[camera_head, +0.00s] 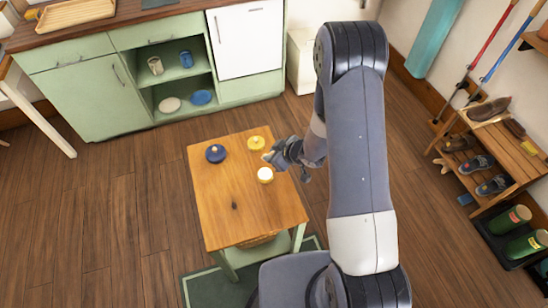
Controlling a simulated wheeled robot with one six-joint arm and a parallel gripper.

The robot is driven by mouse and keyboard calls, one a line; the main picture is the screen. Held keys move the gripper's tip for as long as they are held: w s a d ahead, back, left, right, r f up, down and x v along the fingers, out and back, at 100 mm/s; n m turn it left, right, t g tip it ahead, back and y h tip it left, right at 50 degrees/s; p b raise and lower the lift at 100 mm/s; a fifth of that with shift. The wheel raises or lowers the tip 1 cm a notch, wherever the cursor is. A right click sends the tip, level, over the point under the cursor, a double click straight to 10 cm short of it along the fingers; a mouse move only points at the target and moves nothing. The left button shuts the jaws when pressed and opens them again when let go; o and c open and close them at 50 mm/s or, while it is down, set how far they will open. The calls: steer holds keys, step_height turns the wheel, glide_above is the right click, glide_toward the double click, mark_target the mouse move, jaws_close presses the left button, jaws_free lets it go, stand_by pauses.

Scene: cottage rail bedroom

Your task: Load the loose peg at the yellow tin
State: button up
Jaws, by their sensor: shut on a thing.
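A small yellow tin (256,143) stands near the far right edge of the wooden table (222,197). A dark blue tin (215,153) is to its left, and a pale cream tin with a yellowish rim (265,174) is nearer to me. My gripper (268,156) reaches in from the right, between the yellow and cream tins. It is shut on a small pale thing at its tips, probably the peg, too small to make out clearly. I cannot tell whether the held thing touches the table or a tin. No other loose peg can be made out.
Green cabinets (86,95) with open shelves stand behind. A shoe rack (497,151) and boots on a tray (513,237) are at the right. Wooden floor is free on the left.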

steer(key=shift+s+d+f, duration=0.15)
steer(key=shift+d+f, duration=0.2)
steer(key=shift+f, duration=0.05)
steer(key=f+b, duration=0.3)
steer(key=f, duration=0.1)
steer(key=f+b, duration=0.2)
steer(key=shift+s+a+b, duration=0.2)
steer(key=shift+s+b, duration=0.1)
steer(key=shift+s, duration=0.05)
steer(key=shift+f+b, duration=0.4)
steer(key=shift+f, duration=0.1)
stand_by(1.6)
step_height(320, 180, up, 7)
steer(key=p, duration=0.6)
steer(key=shift+r, duration=0.1)
stand_by(0.9)
